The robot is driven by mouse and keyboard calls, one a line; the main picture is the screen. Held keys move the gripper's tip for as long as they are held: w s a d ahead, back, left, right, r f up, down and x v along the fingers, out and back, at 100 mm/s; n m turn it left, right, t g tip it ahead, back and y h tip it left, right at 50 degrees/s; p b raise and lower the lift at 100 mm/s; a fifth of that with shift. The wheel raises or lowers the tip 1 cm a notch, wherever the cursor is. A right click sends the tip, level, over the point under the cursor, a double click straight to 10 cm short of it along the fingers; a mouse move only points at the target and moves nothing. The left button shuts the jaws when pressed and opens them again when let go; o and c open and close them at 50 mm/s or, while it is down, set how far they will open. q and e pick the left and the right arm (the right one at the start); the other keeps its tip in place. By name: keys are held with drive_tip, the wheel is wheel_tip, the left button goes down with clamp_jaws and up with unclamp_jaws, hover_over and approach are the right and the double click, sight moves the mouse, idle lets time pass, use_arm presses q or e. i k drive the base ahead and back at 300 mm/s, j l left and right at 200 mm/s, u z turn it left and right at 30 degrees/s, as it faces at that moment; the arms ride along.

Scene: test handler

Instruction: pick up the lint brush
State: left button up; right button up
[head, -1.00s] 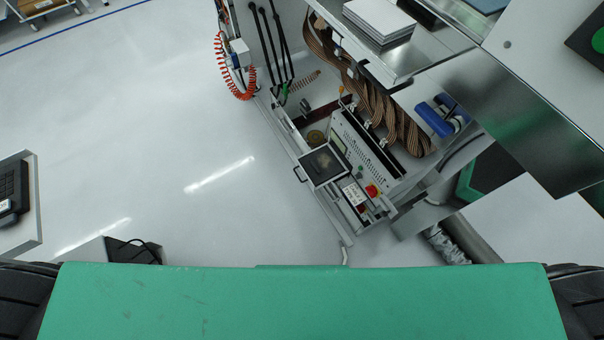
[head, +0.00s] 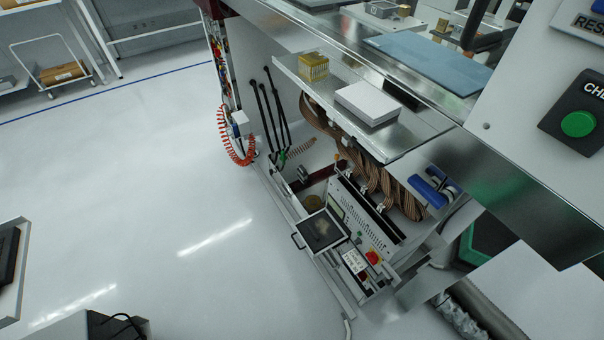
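A blue object with pale parts (head: 432,190) sits at the right end of the open machine bay, beside the bundle of brown ribbon cables. It may be the lint brush, but it is too small to be sure. No other thing that I can clearly tell as a lint brush shows in the head view. Neither of my grippers is in view.
A metal shelf (head: 345,137) juts out above the bay, with a white box (head: 367,103) and a gold block (head: 313,67) on it. A green button (head: 578,124) is on the panel at right. A blue mat (head: 430,60) lies on the worktop.

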sight(301, 170)
drive_tip(key=z, duration=0.45)
drive_tip(key=i+j+z, duration=0.15)
drive_tip(key=j+z, duration=0.75)
